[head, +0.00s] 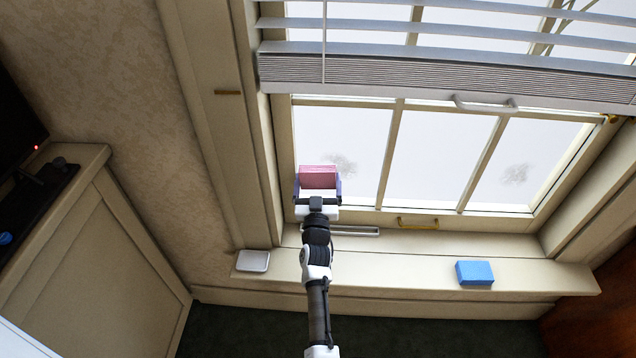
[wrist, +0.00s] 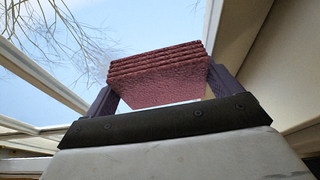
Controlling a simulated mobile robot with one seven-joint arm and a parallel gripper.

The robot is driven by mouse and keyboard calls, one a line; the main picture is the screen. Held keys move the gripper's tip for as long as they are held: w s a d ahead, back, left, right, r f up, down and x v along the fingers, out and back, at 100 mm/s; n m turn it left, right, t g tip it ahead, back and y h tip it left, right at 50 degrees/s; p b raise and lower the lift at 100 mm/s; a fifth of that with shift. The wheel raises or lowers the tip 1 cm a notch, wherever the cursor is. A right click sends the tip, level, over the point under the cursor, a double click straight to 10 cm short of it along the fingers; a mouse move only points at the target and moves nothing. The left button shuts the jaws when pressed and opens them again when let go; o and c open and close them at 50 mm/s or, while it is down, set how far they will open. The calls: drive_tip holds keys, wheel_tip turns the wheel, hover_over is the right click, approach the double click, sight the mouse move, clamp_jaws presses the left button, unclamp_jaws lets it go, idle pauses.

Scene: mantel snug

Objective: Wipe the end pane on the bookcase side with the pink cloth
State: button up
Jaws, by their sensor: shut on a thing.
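My gripper (head: 318,190) is shut on the folded pink cloth (head: 318,174), which sits between its two purple fingers. The cloth is in front of the lower left corner of the left end pane (head: 345,130). I cannot tell whether it touches the glass. A grey smudge (head: 343,165) shows on this pane, just right of the cloth. The right end pane (head: 540,150) has another grey smudge (head: 515,174). The middle pane (head: 435,155) looks clear. In the wrist view the layered cloth (wrist: 158,75) is between the fingers, with glass behind it.
A raised blind (head: 440,75) hangs over the upper window. The sill (head: 400,275) holds a white square piece (head: 253,261) and a blue block (head: 475,273). A yellow handle (head: 418,223) is on the lower frame. A cabinet (head: 95,260) is left; reddish-brown wood (head: 605,300) shows lower right.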

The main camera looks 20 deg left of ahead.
sight(333, 186)
drive_tip(key=shift+w+a+b, duration=0.25)
drive_tip(key=shift+w+b, duration=0.35)
drive_tip(key=shift+w, duration=0.15)
drive_tip(key=d+b, duration=0.2)
drive_tip(key=b, duration=0.1)
drive_tip(key=shift+w+f, duration=0.2)
drive_tip(key=shift+f, duration=0.05)
drive_tip(key=d+b, duration=0.1)
drive_tip(key=b, duration=0.2)
drive_tip(key=shift+w+d+r+b, duration=0.15)
drive_tip(key=shift+w+d+b, duration=0.05)
drive_tip(key=shift+d+b, duration=0.15)
drive_tip(key=shift+d+b, duration=0.1)
drive_tip(key=shift+b, duration=0.2)
